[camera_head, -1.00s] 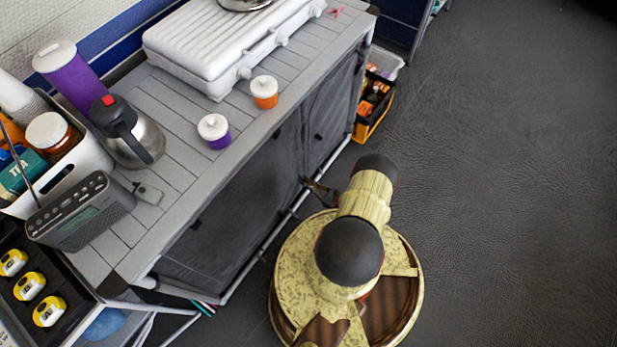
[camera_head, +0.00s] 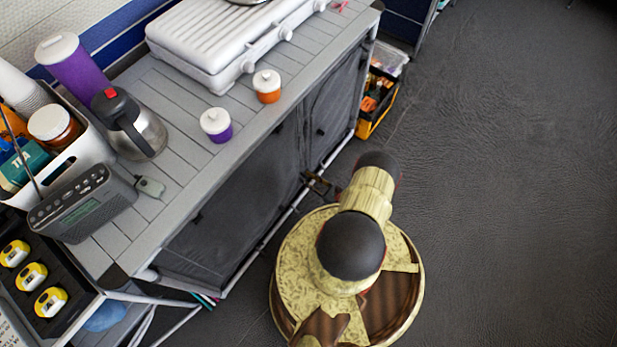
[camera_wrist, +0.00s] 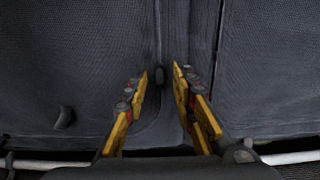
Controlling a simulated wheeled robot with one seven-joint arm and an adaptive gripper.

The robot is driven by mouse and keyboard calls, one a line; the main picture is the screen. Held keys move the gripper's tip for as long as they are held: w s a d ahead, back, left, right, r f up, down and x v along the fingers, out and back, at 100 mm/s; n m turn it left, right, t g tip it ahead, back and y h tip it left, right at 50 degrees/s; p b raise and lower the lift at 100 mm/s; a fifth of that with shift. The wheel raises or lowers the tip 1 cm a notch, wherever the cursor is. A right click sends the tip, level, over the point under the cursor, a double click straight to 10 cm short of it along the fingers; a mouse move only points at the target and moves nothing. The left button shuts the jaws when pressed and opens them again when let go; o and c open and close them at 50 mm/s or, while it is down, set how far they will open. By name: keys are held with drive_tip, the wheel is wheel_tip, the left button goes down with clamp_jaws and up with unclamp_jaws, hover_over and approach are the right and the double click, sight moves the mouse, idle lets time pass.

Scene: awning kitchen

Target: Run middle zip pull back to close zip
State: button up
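The grey fabric front of the kitchen unit (camera_head: 250,200) has a vertical seam near its middle, beside my gripper (camera_head: 318,184). In the wrist view my gripper (camera_wrist: 161,76) points at the fabric, its yellow fingers apart on either side of the dark seam (camera_wrist: 160,40). A small dark shape, possibly the middle zip pull (camera_wrist: 159,78), lies between the fingertips; I cannot tell whether they touch it. Another dark pull (camera_wrist: 65,118) hangs on the left panel. A dark tab (camera_head: 320,132) shows on the right panel in the head view.
A pale frame rail (camera_wrist: 50,165) runs low across the front. The grey top holds a purple-based jar (camera_head: 216,125), an orange jar (camera_head: 267,86), a flask (camera_head: 135,125) and a radio (camera_head: 85,205). A yellow-black crate (camera_head: 375,110) stands at the unit's right end. The right floor is clear.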

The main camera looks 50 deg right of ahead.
drive_tip(key=shift+s, duration=0.1)
drive_tip(key=s, duration=1.1)
drive_tip(key=shift+s+d, duration=0.35)
drive_tip(key=shift+d, duration=0.1)
drive_tip(key=shift+c, duration=0.6)
